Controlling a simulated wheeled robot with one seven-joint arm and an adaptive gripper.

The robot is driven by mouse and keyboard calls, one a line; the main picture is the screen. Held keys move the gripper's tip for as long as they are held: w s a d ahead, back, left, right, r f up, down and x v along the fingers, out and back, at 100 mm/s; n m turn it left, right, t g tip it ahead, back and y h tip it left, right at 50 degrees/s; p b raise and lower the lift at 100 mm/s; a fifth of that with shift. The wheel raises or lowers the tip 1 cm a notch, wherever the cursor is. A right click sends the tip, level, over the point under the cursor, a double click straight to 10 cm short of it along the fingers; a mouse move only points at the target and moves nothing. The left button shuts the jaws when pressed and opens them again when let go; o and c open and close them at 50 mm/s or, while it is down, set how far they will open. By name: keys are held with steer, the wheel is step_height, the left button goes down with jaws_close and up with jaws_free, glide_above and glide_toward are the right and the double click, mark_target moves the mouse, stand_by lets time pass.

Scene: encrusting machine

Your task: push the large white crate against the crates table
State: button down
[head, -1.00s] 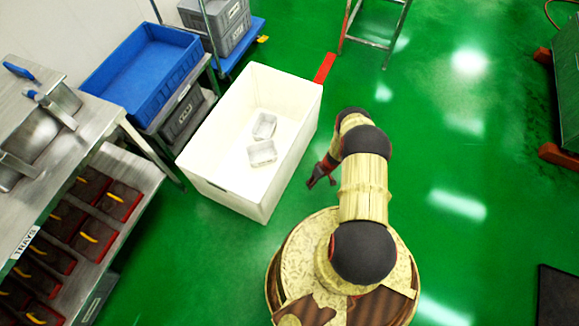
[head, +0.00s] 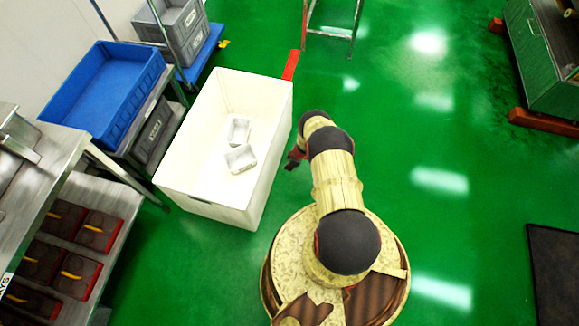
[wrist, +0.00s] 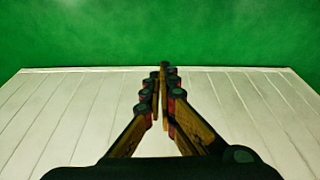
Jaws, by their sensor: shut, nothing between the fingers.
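The large white crate (head: 178,187) stands on the green floor, left of my arm in the head view. Two small pale trays (head: 240,158) lie inside it. The crates table (head: 158,92) is along its left side; I cannot tell whether they touch. My gripper (head: 293,160) is low beside the crate's right wall, and contact is unclear. In the wrist view my gripper (wrist: 163,72) is shut and empty, with its fingers over a white ribbed surface (wrist: 60,110), which looks like the crate's side.
A blue crate (head: 100,95) is on the table and a grey crate (head: 152,130) below. A steel tray rack (head: 75,150) is at left. Grey crates on a blue dolly (head: 208,45) stand behind. A red floor marking (head: 291,65) lies past the crate. Floor at right is open.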

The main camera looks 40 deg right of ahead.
steer(key=w+a+f+b, duration=0.3)
steer(key=w+f+b, duration=0.1)
stand_by(0.3)
steer(key=shift+w+a, duration=0.1)
